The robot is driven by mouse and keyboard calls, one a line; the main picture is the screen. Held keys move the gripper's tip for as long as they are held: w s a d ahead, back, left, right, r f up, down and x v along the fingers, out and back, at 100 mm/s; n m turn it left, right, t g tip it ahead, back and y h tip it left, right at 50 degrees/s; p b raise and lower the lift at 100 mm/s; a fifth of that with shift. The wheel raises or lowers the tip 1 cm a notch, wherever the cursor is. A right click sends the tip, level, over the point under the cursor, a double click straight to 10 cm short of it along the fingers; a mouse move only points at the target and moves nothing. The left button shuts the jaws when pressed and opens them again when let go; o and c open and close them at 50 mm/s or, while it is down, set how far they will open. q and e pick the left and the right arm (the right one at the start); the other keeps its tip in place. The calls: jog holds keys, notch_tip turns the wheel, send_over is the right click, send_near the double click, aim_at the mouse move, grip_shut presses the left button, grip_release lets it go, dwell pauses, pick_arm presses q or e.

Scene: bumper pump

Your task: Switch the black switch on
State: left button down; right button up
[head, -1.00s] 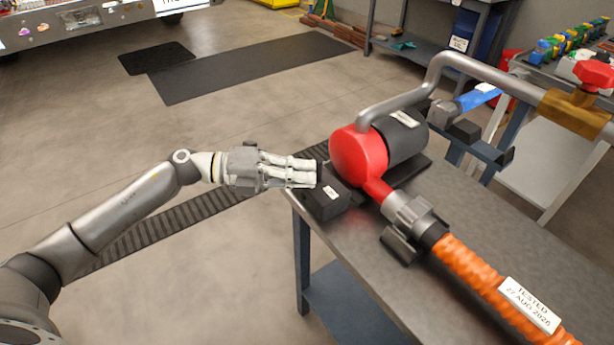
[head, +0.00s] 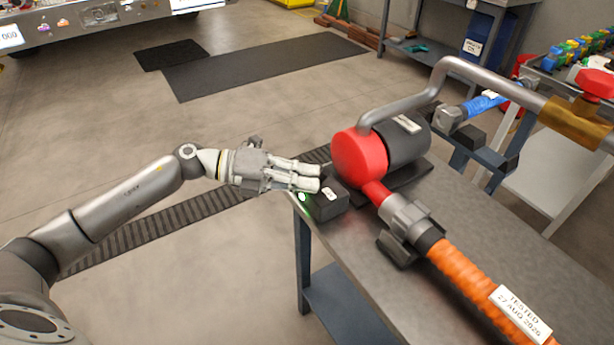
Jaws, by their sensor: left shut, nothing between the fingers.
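A small black switch box (head: 331,203) with a white label sits on the near left corner of the workbench, beside the red and black pump (head: 362,158). A small green light (head: 302,197) glows at the box's left side, just below my fingers. My left gripper (head: 318,177) is shut and empty, its fingertips at the upper left edge of the box. I cannot tell whether they touch it. The fingers hide part of the box's left side. My right gripper is out of view.
The grey workbench (head: 470,225) carries an orange hose (head: 480,285) joined to the pump by a metal coupling (head: 405,222). A bent metal pipe (head: 480,72) arches over the bench to a brass valve with a red knob. Open floor lies to the left.

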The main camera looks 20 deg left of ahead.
pick_arm(q)
jog(key=v, duration=1.1)
jog(key=shift+a, duration=0.35)
jog(key=shift+s, duration=0.1)
